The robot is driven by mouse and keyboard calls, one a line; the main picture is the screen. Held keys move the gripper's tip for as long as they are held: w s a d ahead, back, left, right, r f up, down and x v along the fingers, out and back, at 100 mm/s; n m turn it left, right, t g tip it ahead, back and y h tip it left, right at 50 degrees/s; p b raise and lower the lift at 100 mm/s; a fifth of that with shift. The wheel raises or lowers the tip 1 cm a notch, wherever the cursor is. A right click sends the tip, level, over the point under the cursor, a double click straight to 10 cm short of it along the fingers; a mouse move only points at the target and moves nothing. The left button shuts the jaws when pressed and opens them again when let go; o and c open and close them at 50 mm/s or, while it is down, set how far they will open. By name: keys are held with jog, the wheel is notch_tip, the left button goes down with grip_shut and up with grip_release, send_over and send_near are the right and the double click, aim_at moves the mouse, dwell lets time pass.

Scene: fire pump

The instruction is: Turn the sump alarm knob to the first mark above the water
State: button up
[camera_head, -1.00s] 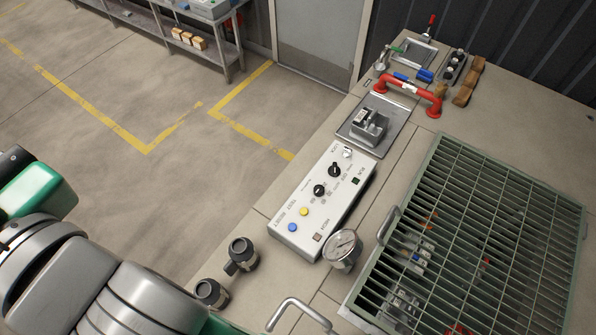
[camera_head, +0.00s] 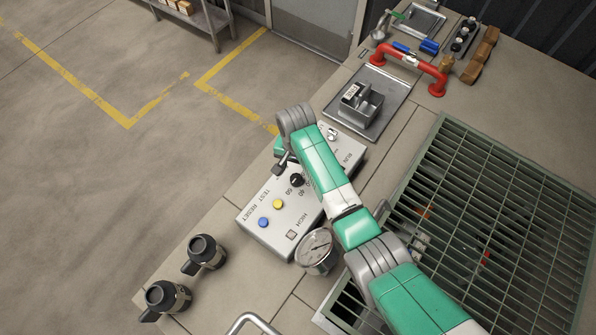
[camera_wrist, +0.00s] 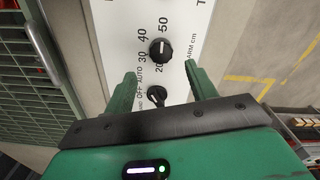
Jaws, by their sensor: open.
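The alarm knob (camera_wrist: 161,50) is black and round with a white line, on the white control panel (camera_wrist: 185,22). Numbers 20, 30, 40 and 50 ring it; the line points roughly toward 50. In the head view the alarm knob (camera_head: 297,180) shows beside my wrist. A second black knob (camera_wrist: 156,97), marked OFF and AUTO, lies nearer the palm. My gripper (camera_wrist: 164,82) is open and empty, its green fingers on either side of the area between the knobs. Contact with the panel cannot be told. The sump grating (camera_head: 500,200) is partly behind my arm; no water level is readable.
Blue (camera_head: 263,222) and yellow (camera_head: 278,204) buttons sit on the panel. Two dark fittings stand at the lower left. A red handle (camera_head: 410,62) rises farther back.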

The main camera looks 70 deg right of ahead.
aim_at(296, 178)
notch_tip(296, 178, down, 8)
jog(key=shift+r+b, duration=0.2)
jog(key=shift+b, duration=0.55)
jog(key=c, duration=1)
